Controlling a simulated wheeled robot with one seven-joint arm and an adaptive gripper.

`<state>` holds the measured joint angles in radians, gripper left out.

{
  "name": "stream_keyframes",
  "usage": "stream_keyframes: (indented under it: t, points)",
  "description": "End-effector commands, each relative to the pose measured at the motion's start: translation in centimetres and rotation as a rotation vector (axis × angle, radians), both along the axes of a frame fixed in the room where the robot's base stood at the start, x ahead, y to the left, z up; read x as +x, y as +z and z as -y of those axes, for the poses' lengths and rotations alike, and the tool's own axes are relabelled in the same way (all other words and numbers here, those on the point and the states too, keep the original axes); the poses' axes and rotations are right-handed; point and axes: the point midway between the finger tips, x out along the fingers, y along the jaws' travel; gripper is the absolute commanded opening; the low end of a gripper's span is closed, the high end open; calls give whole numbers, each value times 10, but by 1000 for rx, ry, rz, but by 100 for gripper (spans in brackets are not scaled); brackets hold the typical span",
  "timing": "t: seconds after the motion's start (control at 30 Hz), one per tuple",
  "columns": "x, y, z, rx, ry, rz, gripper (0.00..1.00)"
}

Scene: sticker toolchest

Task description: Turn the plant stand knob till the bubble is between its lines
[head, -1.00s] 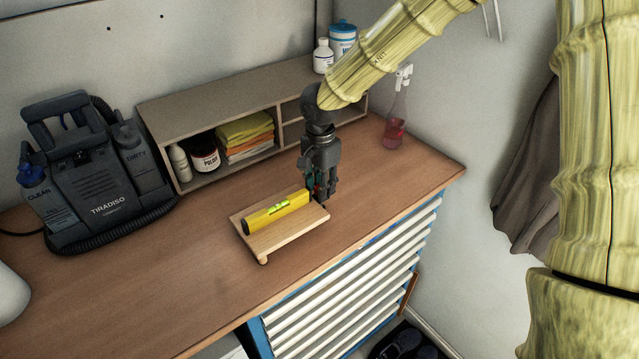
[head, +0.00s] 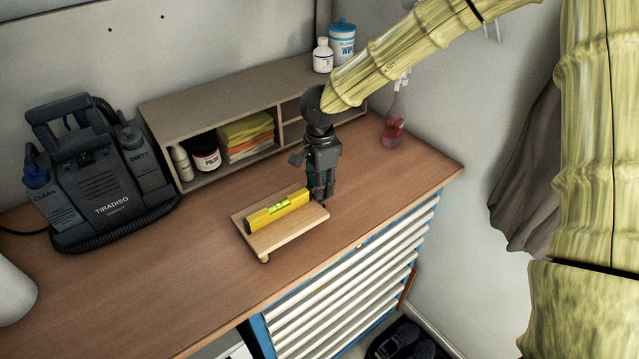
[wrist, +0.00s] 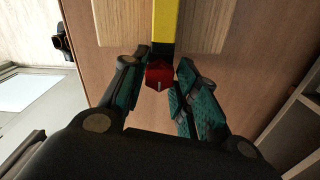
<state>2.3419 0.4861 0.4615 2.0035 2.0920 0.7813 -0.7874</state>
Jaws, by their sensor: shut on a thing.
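The plant stand is a low wooden board (head: 290,234) on the workbench, and it also shows at the top of the wrist view (wrist: 120,25). A yellow spirit level (head: 262,216) with a green vial (head: 280,204) lies along it. The bubble is too small to place against its lines. A red knob (wrist: 159,76) is at the stand's end, between my fingers in the wrist view. My gripper (wrist: 163,64) is shut on this knob. In the head view my gripper (head: 321,197) points down at the board's right end and hides the knob.
A shelf unit (head: 222,90) with folded cloths (head: 246,136) and a polish jar (head: 205,155) stands behind. A dark cleaning machine (head: 100,185) is at left. A spray bottle (head: 395,122) stands at the back right. The bench front is clear above the drawers (head: 350,285).

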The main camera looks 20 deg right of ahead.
Motion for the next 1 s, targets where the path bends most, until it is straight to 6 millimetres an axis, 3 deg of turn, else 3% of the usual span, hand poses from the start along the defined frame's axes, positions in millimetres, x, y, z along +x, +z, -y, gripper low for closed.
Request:
stream_keyframes:
  t: [0.03, 0.13, 0.17, 0.57, 0.77, 1.0]
  points:
    - [-1, -1, 1, -1, 0, -2, 32]
    - [-1, -1, 1, -1, 0, -2, 50]
    - [-1, -1, 1, -1, 0, -2, 52]
    - [0, 5, 0, 0, 1, 0, 52]
    - [1, 31, 0, 1, 1, 3, 52]
    - [0, 76, 1, 2, -1, 2, 52]
